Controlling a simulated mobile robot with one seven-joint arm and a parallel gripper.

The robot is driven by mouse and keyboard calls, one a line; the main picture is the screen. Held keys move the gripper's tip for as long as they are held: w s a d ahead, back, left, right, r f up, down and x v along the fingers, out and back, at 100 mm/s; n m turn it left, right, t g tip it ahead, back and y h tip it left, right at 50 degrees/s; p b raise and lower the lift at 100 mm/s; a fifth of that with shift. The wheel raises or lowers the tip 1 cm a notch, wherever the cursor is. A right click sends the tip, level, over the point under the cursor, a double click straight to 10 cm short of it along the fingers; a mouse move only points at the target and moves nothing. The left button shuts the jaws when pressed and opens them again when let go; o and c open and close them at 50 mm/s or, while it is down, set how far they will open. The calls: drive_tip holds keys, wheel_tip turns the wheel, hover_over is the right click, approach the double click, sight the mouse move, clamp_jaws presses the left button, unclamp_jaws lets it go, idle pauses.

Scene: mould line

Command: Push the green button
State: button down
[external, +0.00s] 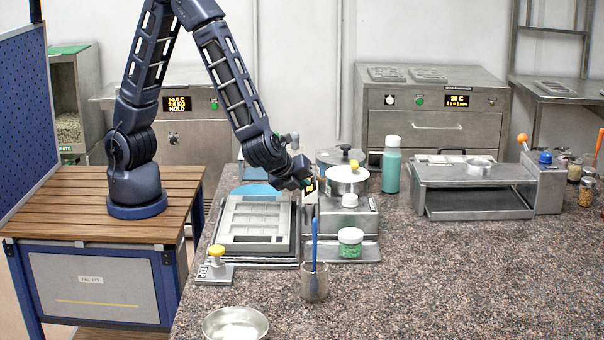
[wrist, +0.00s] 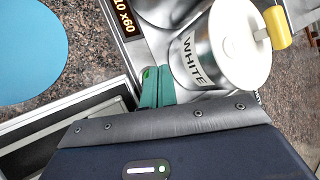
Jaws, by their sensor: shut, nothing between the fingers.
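My gripper (external: 307,184) is shut and empty, with its tip down at the small steel machine (external: 351,217) that carries the white-lidded pot. In the wrist view its teal fingers (wrist: 160,88) are together beside that pot. A small green spot (wrist: 147,73), which looks like a button, shows right at the fingertips, below the amber display (wrist: 124,17). The fingers partly cover it, and I cannot tell whether they touch it or whether it is pressed. Other green buttons show on the back cabinet (external: 419,101) and the left cabinet (external: 214,104).
The pot marked WHITE (wrist: 192,62), with a yellow knob, stands close right of my fingers. A tray mould (external: 256,222) lies left of the machine. A green-filled jar (external: 350,242) and a cup with a blue brush (external: 314,282) stand in front. The right foreground counter is clear.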

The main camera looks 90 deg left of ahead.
drive_tip(key=shift+r, duration=0.15)
drive_tip(key=shift+r, duration=3)
drive_tip(key=shift+s+a+r, duration=0.1)
drive_tip(key=shift+a+r, duration=0.1)
drive_tip(key=s+a+r+n+g+h, duration=0.2)
drive_tip(key=s+a+r+n, duration=0.55)
drive_tip(key=s, duration=0.25)
drive_tip(key=s+a+r+n+g+h, duration=0.1)
drive_tip(key=s+a+r+n, duration=0.55)
drive_tip(key=s+a, duration=0.3)
drive_tip(key=s+d+r+n+h, duration=0.1)
drive_tip(key=s+r+n+h, duration=0.2)
drive_tip(key=s, duration=0.6)
drive_tip(key=shift+s+d+r+n+t, duration=0.25)
drive_tip(key=shift+s+n+t, duration=0.15)
drive_tip(key=shift+n, duration=0.5)
